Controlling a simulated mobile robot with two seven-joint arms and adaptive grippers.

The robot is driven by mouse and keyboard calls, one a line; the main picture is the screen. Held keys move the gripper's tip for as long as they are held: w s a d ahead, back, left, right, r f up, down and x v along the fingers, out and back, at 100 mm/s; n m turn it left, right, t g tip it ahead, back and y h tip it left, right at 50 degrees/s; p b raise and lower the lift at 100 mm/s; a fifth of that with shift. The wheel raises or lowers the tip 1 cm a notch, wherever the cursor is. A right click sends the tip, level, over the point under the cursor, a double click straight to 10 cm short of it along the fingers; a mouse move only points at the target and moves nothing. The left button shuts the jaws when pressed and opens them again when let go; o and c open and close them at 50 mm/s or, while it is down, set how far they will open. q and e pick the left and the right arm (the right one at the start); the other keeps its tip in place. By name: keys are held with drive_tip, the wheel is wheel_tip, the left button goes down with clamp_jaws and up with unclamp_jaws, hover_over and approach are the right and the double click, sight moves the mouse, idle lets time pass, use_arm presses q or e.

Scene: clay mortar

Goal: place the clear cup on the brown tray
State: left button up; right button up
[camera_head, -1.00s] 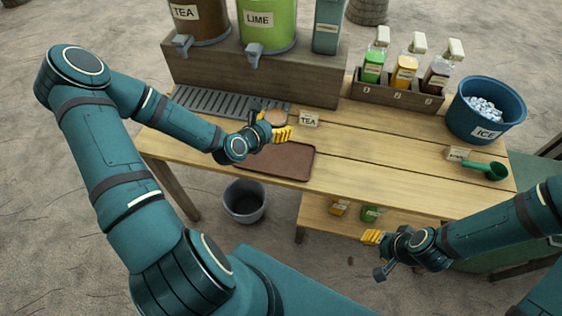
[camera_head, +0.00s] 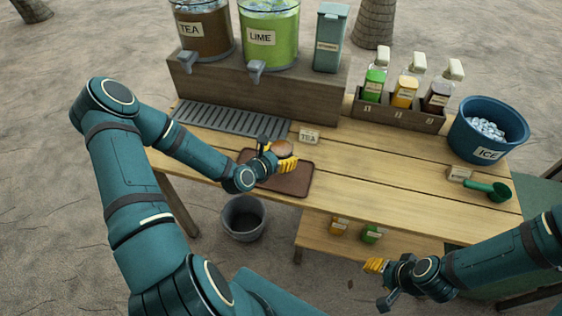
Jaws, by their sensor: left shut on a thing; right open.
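The clear cup (camera_head: 282,148) shows brown contents and is between the fingers of my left gripper (camera_head: 279,157), which is shut on it. The cup is over the back part of the brown tray (camera_head: 290,185) in the picture. I cannot tell whether its base touches the tray, because the gripper hides its lower part. The brown tray lies flat at the front edge of the wooden table, partly covered by my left gripper and wrist. My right gripper (camera_head: 379,281) is open and empty, low in front of the table at the right.
A grey drip grate (camera_head: 225,120) lies behind the tray, below the tea (camera_head: 203,38) and lime (camera_head: 268,30) dispensers. A TEA card (camera_head: 309,136) stands just behind the tray. A bottle rack (camera_head: 398,112), ice bucket (camera_head: 486,130) and green scoop (camera_head: 488,190) are right. The table's middle right is clear.

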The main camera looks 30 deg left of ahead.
use_arm(q)
drive_tip(key=shift+f, duration=1.45)
drive_tip(key=shift+f+b, duration=0.2)
drive_tip(key=shift+b, duration=0.2)
drive_tip(key=o, duration=1.3)
